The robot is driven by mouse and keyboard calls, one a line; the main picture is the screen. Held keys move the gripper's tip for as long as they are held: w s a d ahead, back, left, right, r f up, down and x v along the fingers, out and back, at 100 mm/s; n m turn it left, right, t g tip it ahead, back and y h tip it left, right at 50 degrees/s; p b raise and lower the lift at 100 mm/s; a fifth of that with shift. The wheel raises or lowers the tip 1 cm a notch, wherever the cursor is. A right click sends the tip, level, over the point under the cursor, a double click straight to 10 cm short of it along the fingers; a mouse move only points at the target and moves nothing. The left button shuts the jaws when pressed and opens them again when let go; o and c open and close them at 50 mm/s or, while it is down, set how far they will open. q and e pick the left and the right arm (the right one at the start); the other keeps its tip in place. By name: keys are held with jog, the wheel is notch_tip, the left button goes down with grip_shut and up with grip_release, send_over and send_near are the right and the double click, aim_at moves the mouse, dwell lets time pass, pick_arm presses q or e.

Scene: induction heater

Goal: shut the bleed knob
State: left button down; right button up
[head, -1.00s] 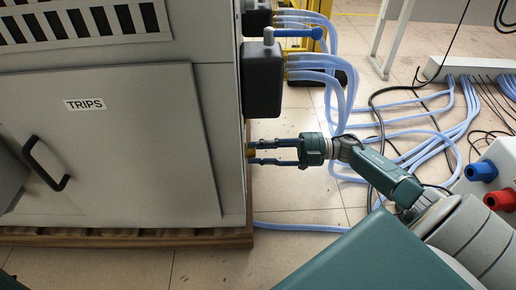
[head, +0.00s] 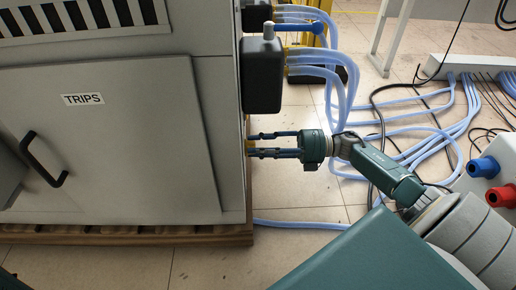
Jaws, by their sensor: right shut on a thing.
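The bleed knob (head: 250,148) is a small brass-yellow piece on the right side of the grey cabinet, below the black box. It is mostly hidden by the fingers. My right gripper (head: 256,147) reaches in from the right with its fingers level, and is shut on the knob. The knob's turn position cannot be made out. My left gripper is not in view.
The cabinet (head: 120,150) with a TRIPS label and black handle (head: 45,160) stands on a wooden pallet (head: 130,237). Above my gripper are a black box (head: 262,80), pale blue hoses (head: 330,75) and a blue lever (head: 295,28). Hoses and black cables cross the floor at right.

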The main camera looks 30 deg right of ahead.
jog(key=n, duration=0.2)
jog(key=n+b, duration=0.1)
jog(key=n, duration=0.1)
jog(key=n+b, duration=0.1)
jog(key=n, duration=0.2)
jog(key=shift+s+a+f, duration=0.25)
jog(key=shift+s+f, duration=0.05)
jog(key=shift+f, duration=0.1)
dwell(0.3)
jog(key=o, duration=1.1)
jog(key=shift+o, duration=0.2)
jog(key=shift+w+d+r, duration=0.1)
jog(key=shift+d+r, duration=0.05)
jog(key=v, duration=1.2)
